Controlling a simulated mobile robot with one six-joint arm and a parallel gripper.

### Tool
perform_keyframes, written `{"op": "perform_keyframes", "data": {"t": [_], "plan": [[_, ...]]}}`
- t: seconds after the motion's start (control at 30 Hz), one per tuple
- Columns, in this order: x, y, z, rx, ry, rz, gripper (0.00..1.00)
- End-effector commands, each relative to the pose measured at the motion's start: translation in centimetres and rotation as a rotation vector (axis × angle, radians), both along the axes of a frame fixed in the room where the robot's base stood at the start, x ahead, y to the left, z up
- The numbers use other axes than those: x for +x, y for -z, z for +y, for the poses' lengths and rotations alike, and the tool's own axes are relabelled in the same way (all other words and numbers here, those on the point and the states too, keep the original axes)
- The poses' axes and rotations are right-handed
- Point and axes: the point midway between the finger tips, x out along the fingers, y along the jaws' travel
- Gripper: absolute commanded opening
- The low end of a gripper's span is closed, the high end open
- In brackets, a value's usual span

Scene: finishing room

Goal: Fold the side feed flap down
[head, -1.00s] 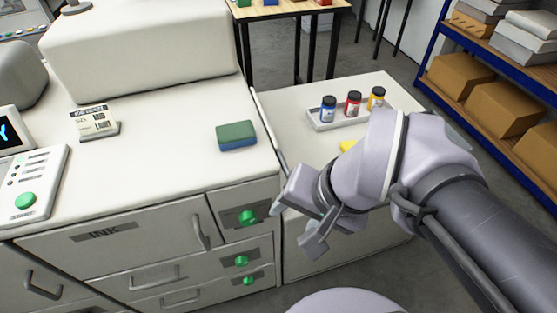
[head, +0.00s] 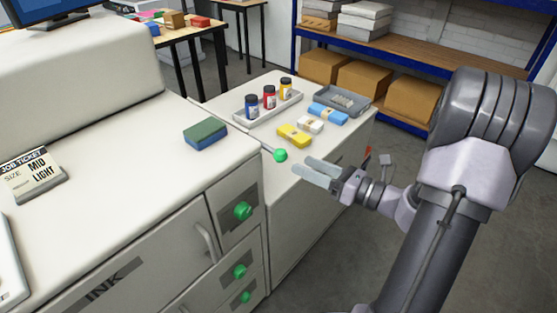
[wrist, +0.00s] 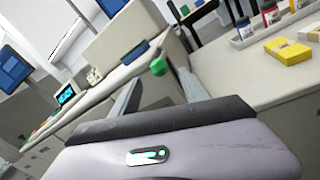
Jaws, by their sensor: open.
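A green ball knob (head: 280,155) sticks out on a short thin rod at the right side of the white machine (head: 120,165), near its front corner. The side feed flap itself is not clear to me; I cannot tell its angle. My gripper (head: 303,166) is open and empty, just right of the knob, with its pale fingers pointing left at it. In the wrist view the knob (wrist: 158,67) shows between the two spread fingers (wrist: 158,98), a little beyond their tips. I see no contact.
A lower white cabinet (head: 325,150) beside the machine bears a tray of paint bottles (head: 268,104), a yellow block (head: 294,135), a white block, a blue block and a grey tray (head: 342,99). A green-blue sponge (head: 205,133) lies on the machine. Green knobs (head: 242,210) mark its front drawers.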

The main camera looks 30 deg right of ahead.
Motion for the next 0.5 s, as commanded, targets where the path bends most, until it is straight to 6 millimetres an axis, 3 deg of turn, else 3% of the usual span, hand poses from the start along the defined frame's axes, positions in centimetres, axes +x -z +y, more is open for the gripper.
{"op": "perform_keyframes", "data": {"t": [0.2, 0.5], "plan": [[4.9, 0.2, 2.9, -0.001, -0.005, 0.000, 0.53], [7.3, 0.0, 4.1, -0.002, -0.002, 0.000, 0.53]]}}
